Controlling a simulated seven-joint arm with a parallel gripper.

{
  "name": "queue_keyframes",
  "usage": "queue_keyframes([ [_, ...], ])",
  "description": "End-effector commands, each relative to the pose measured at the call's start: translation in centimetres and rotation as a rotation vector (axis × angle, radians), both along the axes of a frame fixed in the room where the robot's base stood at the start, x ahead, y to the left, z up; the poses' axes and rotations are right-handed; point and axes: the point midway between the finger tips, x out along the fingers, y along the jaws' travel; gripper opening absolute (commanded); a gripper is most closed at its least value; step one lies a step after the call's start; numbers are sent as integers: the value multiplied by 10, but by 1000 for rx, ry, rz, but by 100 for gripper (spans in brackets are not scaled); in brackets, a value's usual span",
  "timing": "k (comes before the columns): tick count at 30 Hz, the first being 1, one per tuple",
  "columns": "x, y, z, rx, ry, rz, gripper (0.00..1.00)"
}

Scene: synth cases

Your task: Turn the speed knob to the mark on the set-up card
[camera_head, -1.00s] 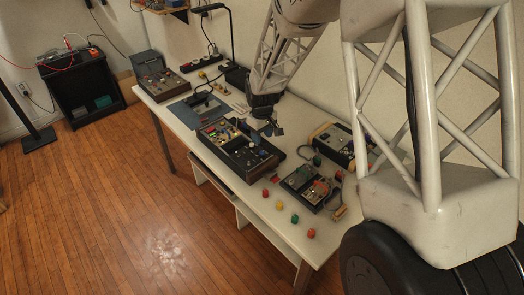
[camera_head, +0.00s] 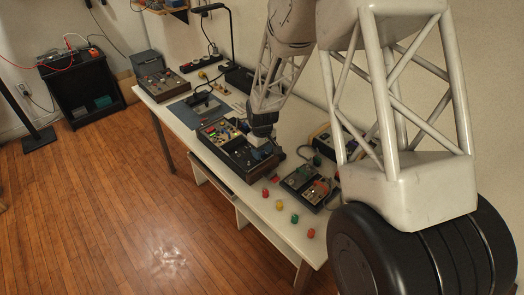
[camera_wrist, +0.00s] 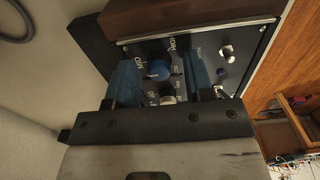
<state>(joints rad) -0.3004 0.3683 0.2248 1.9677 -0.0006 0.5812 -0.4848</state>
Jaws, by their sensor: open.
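A wood-sided control case (camera_head: 233,160) sits open mid-table; its dark panel (camera_wrist: 205,42) fills the top of the wrist view. My gripper (camera_wrist: 161,80) is open, with one blue-grey finger on each side of this knob and a gap showing on both sides. In the head view my gripper (camera_head: 264,143) is low over the right part of the case. I cannot tell from the lettering whether this is the speed knob. I cannot pick out the set-up card.
A silver knob (camera_wrist: 167,100) sits close below the blue knob, partly hidden by my gripper. A smaller control box (camera_head: 300,182) and coloured caps (camera_head: 279,205) lie on the table.

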Motion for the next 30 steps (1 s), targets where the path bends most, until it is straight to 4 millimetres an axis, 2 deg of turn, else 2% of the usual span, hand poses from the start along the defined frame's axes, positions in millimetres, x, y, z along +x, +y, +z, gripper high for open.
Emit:
queue_keyframes([
  [7,0,0,0,0,0,0,48],
  [15,0,0,0,0,0,0,7],
  [17,0,0,0,0,0,0,0],
  [30,0,0,0,1,-1,-83,0],
])
